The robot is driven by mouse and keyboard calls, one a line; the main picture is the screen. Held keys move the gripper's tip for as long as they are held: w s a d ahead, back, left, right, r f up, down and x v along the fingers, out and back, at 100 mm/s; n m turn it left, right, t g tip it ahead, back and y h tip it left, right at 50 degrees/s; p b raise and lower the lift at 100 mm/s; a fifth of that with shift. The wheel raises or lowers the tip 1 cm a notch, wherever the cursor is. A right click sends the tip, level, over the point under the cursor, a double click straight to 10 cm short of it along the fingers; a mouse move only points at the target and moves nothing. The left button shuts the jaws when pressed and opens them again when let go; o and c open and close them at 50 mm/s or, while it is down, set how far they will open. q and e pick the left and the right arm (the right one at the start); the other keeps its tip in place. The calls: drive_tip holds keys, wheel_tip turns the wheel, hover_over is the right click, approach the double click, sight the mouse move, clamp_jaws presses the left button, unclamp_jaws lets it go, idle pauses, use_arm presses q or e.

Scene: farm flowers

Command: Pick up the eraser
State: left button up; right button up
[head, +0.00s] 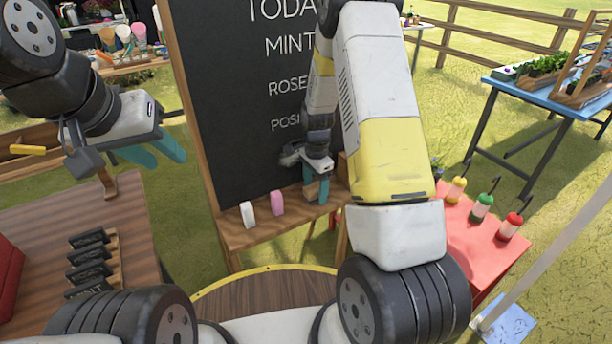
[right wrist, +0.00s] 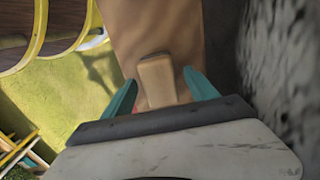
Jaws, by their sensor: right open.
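The eraser (head: 311,189), a small block with a tan wooden top, sits on the wooden ledge (head: 243,238) of the chalkboard, at its right part. My right gripper (head: 317,190) is over it, pointing down. In the right wrist view the eraser (right wrist: 158,82) lies between the two teal fingertips (right wrist: 162,92), with one finger on each side and gaps showing. The right gripper is open. Its lower part and the eraser's base are partly hidden. My left gripper (head: 155,150) is at the upper left, away from the board, with its teal fingers apart and empty.
A white piece (head: 247,214) and a pink piece (head: 277,203) stand on the ledge left of the eraser. The chalkboard (head: 235,110) rises behind. A brown table (head: 60,215) with dark signs is at left; a red table (head: 480,250) with several bottles is at right.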

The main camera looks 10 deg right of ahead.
sight(316, 188)
drive_tip(key=shift+f, duration=0.25)
drive_tip(key=c, duration=1.5)
drive_tip(key=shift+o, duration=0.2)
drive_tip(key=shift+r, duration=0.1)
drive_tip(key=shift+s+d+r, duration=0.1)
drive_tip(key=shift+s+r, duration=0.05)
drive_tip(key=shift+r, duration=0.45)
wheel_tip(316, 188, up, 6)
drive_tip(key=shift+f, duration=0.25)
drive_tip(key=s+d, duration=0.3)
drive_tip(key=s, duration=0.6)
drive_tip(key=s+d, duration=0.3)
drive_tip(key=s, duration=0.6)
drive_tip(key=shift+s+d, duration=0.25)
drive_tip(key=shift+d, duration=0.1)
drive_tip(key=shift+r, duration=0.1)
